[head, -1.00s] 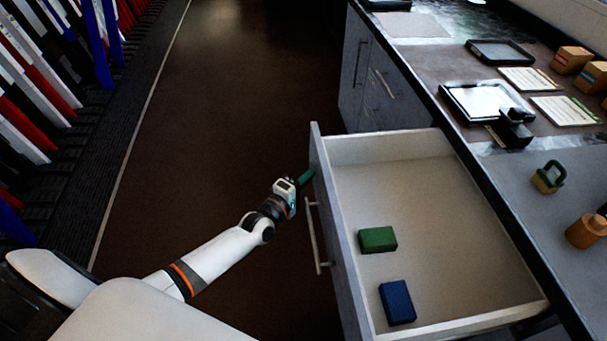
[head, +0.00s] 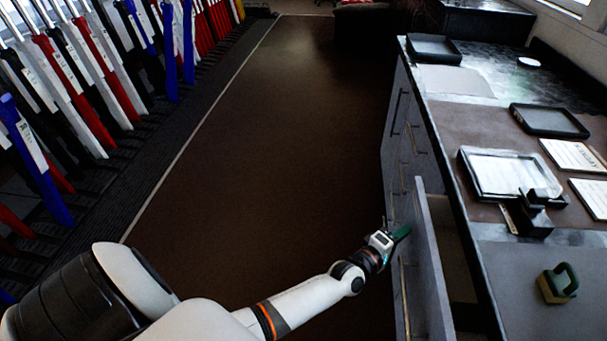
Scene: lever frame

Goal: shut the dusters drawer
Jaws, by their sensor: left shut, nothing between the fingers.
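The dusters drawer (head: 430,262) juts out from the cabinet on the right, part-way open. Only a narrow strip of its inside shows between its front panel and the counter edge. The green and blue dusters are hidden now. Its bar handle (head: 405,290) is on the outer face, partly in view. My left gripper (head: 403,232) is shut and empty, with its green fingertips at the outer face of the drawer front, above the handle. They look to be touching it. My right gripper is out of view.
The counter (head: 530,275) runs along the right, holding a stamp-like block (head: 557,283), a dark device (head: 537,212) and trays (head: 548,121). Racks of red, white and blue levers (head: 90,90) line the left. The brown floor (head: 270,150) between is clear.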

